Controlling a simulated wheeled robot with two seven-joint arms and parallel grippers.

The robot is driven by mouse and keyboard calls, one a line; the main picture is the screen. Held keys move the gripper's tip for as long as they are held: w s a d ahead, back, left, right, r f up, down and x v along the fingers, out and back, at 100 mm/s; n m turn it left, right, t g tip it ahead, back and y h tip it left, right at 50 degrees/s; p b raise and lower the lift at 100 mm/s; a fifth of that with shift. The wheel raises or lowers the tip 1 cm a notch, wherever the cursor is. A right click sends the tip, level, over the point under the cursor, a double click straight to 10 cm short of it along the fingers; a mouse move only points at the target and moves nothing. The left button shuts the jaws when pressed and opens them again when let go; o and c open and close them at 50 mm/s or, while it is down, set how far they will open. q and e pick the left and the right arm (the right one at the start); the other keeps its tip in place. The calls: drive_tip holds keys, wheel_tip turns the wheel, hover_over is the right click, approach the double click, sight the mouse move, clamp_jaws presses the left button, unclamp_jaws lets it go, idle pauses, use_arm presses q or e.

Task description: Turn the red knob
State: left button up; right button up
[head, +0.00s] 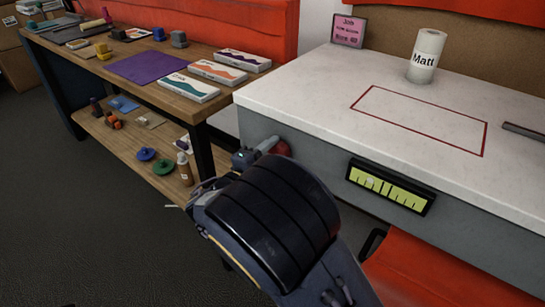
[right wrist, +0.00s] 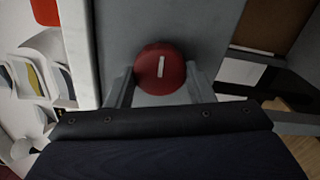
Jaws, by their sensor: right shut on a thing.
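The red knob (right wrist: 160,68) is round with a white bar mark on its face. It sits on the grey side of the white-topped machine (head: 262,110). In the right wrist view it is between the two fingers of my right gripper (right wrist: 158,88), which is shut on it. In the head view the knob (head: 282,147) shows only partly, behind my right gripper (head: 262,152) and forearm. The white mark looks close to upright, slightly tilted, in the right wrist view. My left gripper is not in view.
A yellow-green gauge (head: 390,186) is on the machine's front, right of the knob. A white "Matt" roll (head: 426,56) stands on top. A wooden bench (head: 165,88) with boxes and tools is at the left. An orange-red panel (head: 440,275) is at the lower right.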

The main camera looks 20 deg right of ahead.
drive_tip(key=o, duration=1)
drive_tip(key=p+v, duration=0.1)
drive_tip(key=v, duration=0.7)
